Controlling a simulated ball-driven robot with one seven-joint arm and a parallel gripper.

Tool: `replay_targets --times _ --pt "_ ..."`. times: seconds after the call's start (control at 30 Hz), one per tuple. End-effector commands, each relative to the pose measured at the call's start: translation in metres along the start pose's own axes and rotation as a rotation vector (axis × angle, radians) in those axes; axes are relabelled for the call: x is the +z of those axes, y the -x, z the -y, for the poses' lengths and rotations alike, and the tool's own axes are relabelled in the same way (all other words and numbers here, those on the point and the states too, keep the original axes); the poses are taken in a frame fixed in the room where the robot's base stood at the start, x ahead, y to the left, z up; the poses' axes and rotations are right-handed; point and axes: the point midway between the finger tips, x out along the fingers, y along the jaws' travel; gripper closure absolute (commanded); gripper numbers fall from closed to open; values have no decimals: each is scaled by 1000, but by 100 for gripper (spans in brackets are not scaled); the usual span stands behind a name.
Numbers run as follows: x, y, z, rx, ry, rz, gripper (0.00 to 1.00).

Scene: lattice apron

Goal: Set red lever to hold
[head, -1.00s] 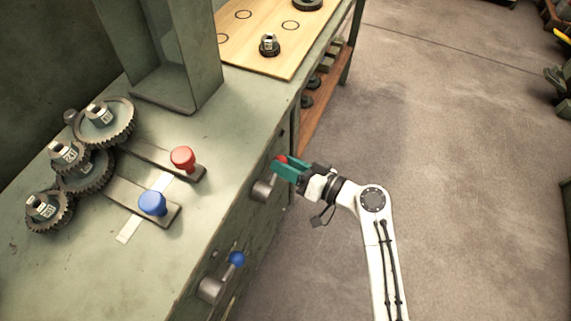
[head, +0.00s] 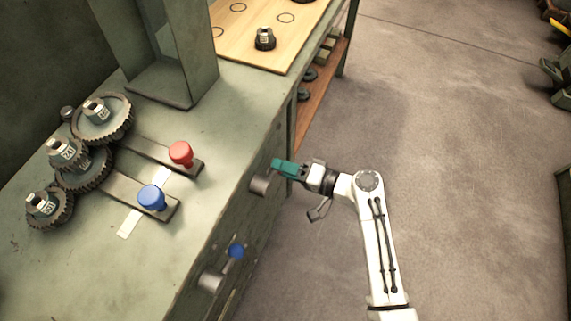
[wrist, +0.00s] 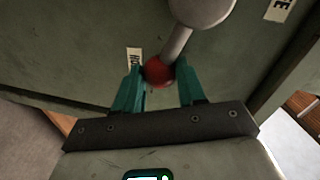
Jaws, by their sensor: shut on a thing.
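The red lever shows in the wrist view as a red ball knob (wrist: 158,72) on a grey rod running up to a round hub. Its hub (head: 261,184) is on the cabinet's front face in the head view, where the knob is hidden by the jaws. My gripper (wrist: 160,80), with teal fingers, is shut on the red knob; it also shows in the head view (head: 281,168). A white label (wrist: 134,59) starting "HO" lies beside the knob, partly covered by the left finger and knob. Another label (wrist: 280,10), ending in "E", is at the top right.
A blue-knobbed lever (head: 235,252) is lower on the same front face. On the cabinet top (head: 75,270) are a red knob (head: 180,153) and a blue knob (head: 152,197) on slides, beside several gears (head: 103,120).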

Motion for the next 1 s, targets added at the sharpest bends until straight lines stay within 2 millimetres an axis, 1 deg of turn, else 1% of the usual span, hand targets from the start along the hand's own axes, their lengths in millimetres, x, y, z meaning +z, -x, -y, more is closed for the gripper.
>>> replay_targets --times 0.1,0.53,0.57,0.8,1.0 --pt "1 1 -3 4 -17 2 100" --pt "2 1 -4 5 -28 4 100" --pt "2 1 -5 5 -28 4 58" --pt "2 0 -3 3 -26 4 36" --pt "1 0 -2 1 -24 4 36"
